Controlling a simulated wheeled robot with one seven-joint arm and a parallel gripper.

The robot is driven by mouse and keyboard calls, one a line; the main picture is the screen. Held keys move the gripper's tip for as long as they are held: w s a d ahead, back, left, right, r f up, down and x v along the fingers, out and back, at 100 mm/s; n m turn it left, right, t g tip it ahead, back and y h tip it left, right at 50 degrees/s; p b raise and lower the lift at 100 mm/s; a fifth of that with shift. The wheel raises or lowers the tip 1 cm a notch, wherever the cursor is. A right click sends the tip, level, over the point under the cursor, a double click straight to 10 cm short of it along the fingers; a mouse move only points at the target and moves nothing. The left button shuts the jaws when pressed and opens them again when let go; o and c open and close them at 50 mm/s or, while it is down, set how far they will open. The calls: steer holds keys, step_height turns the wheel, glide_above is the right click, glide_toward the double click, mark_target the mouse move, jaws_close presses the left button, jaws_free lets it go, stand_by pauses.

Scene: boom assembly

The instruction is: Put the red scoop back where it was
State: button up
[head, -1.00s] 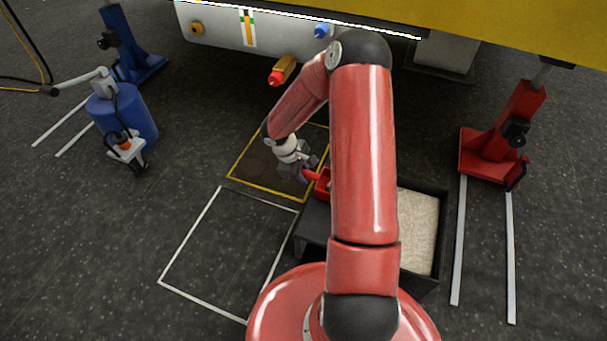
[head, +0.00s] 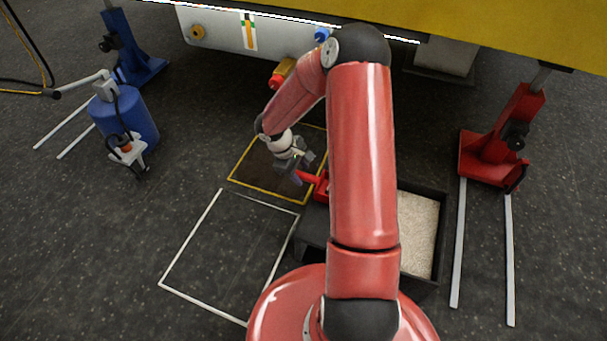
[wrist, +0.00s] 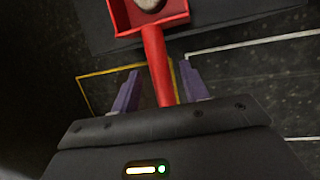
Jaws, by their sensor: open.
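The red scoop (head: 321,190) lies beside my arm, at the near right corner of the yellow-outlined square, partly hidden by my arm. Its handle points left toward my gripper (head: 298,165). In the wrist view the red scoop's handle (wrist: 157,62) runs between the two purple fingers of my gripper (wrist: 160,85), with gaps on both sides. The fingers are open and do not grip it. The scoop's pan is at the top of that view, cut off by the edge, with something pale grey in it. A dark flat surface (wrist: 225,25) shows behind it.
A black bin (head: 440,225) of pale grains stands right of my arm, beside a dark box (head: 313,228). The white-outlined square (head: 178,258) is empty. The yellow body (head: 520,30) overhangs behind.

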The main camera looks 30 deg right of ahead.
steer(key=s+a+r+m+p, duration=0.1)
steer(key=a+r, duration=0.1)
steer(key=r, duration=0.7)
steer(key=s+a+r+m+p, duration=0.1)
steer(key=a+r, duration=0.1)
steer(key=r, duration=0.6)
steer(key=s+a+r+m+t+y, duration=0.2)
steer(key=s+a+r+m+t, duration=0.1)
steer(key=s+r, duration=0.5)
steer(key=s+a+r+m+t+y, duration=0.2)
steer(key=s+a+r, duration=0.3)
steer(key=s+r, duration=0.4)
steer(key=s+m+t, duration=0.1)
steer(key=s, duration=0.3)
steer(key=shift+a+r+t, duration=0.25)
steer(key=shift+t, duration=0.15)
step_height(320, 180, up, 9)
steer(key=p, duration=0.9)
steer(key=shift+r, duration=0.2)
